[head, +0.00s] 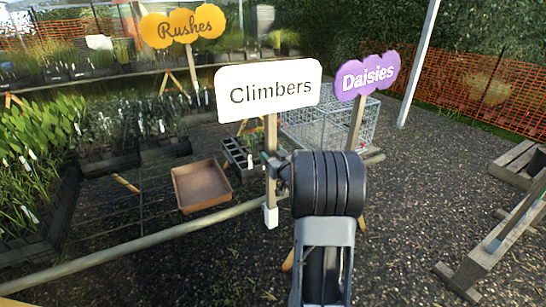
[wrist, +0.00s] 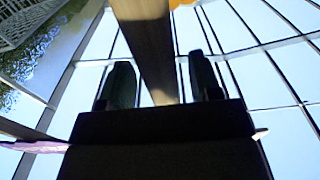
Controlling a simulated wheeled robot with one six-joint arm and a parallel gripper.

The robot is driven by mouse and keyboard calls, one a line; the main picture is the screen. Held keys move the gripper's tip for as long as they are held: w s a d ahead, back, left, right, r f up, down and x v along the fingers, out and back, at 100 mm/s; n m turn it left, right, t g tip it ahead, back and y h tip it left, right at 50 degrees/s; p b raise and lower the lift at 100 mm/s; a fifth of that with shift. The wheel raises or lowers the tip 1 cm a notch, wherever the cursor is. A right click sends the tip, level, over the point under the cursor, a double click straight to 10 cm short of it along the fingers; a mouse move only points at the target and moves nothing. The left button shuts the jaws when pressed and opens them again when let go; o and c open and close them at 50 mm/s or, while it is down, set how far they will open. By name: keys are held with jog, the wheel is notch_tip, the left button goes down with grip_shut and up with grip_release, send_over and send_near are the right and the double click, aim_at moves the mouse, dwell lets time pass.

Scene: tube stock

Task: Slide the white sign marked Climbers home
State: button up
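The white sign marked Climbers (head: 240,105) stands nearly upright on a wooden post (head: 271,140). The post's foot has a white block (head: 271,217) in front of a long rail; whether this is a socket or the post's own end I cannot tell. My gripper (head: 272,168) is at the post's middle, below the sign board. In the wrist view, the post (wrist: 150,45) runs between my two dark fingers (wrist: 163,82).
The purple Daisies sign (head: 367,75) stands close on the right, its post partly behind my arm. The orange Rushes sign (head: 182,27) is farther back. A wire cage (head: 330,120), a brown tray (head: 200,186) and plant beds (head: 35,190) lie behind the rail (head: 150,238).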

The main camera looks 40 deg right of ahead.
jog(key=shift+o, duration=0.4)
jog(key=shift+f, duration=0.15)
jog(key=shift+s, duration=0.15)
jog(key=s+a, duration=0.2)
jog(key=s, duration=1.1)
jog(key=shift+s+b, duration=0.2)
jog(key=shift+b, duration=0.2)
jog(key=shift+d, duration=0.1)
